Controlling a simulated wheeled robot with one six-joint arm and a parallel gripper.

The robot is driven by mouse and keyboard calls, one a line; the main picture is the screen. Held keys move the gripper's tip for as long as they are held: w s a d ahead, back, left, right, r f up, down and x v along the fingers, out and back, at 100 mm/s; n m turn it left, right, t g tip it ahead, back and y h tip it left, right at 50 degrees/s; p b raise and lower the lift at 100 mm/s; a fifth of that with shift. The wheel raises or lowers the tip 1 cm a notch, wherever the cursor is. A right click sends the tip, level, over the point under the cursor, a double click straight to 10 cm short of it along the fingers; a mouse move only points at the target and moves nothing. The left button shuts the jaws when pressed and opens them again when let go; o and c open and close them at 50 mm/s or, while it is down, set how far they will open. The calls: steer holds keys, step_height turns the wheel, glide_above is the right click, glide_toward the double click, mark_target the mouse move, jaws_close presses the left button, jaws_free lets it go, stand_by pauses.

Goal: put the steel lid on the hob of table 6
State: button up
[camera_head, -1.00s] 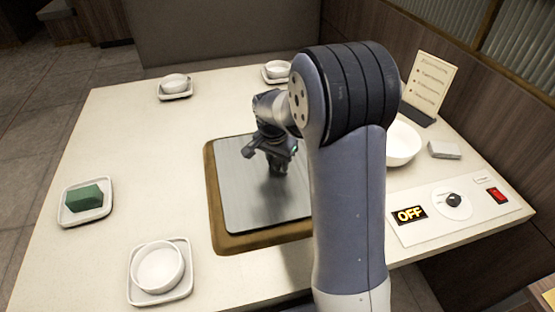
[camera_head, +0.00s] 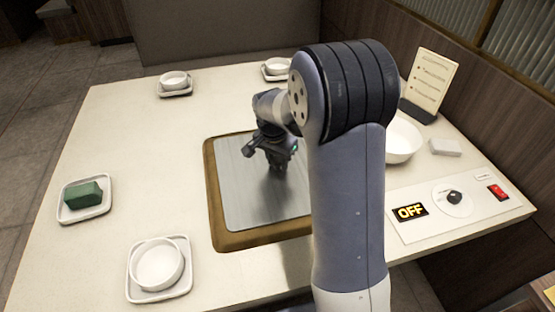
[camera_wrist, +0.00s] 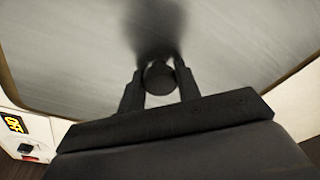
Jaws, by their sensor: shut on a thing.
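The steel lid (camera_head: 243,190) is a flat grey square plate lying over the brown-rimmed hob (camera_head: 222,240) in the table top. It looks level in the head view and covers the hob's middle. My gripper (camera_head: 277,163) is over the lid's middle, pointing down. In the wrist view my gripper (camera_wrist: 159,82) has its two fingers on either side of a dark round knob (camera_wrist: 159,76) on the lid (camera_wrist: 75,50), shut on it. My arm hides the right part of the lid and hob in the head view.
The control panel (camera_head: 470,213) at the right has a dial (camera_head: 454,197), a red switch (camera_head: 498,192) and a display reading OFF (camera_head: 410,212). White bowls on saucers (camera_head: 158,265), a green block on a saucer (camera_head: 84,195), a large white bowl (camera_head: 401,142) and a menu stand (camera_head: 428,82) stand around.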

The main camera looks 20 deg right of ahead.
steer(key=o, duration=1.9)
steer(key=shift+f, duration=0.1)
steer(key=shift+o, duration=0.2)
step_height(320, 180, up, 11)
steer(key=p, duration=0.8)
step_height(320, 180, down, 10)
steer(key=b, duration=0.7)
steer(key=shift+r, duration=0.2)
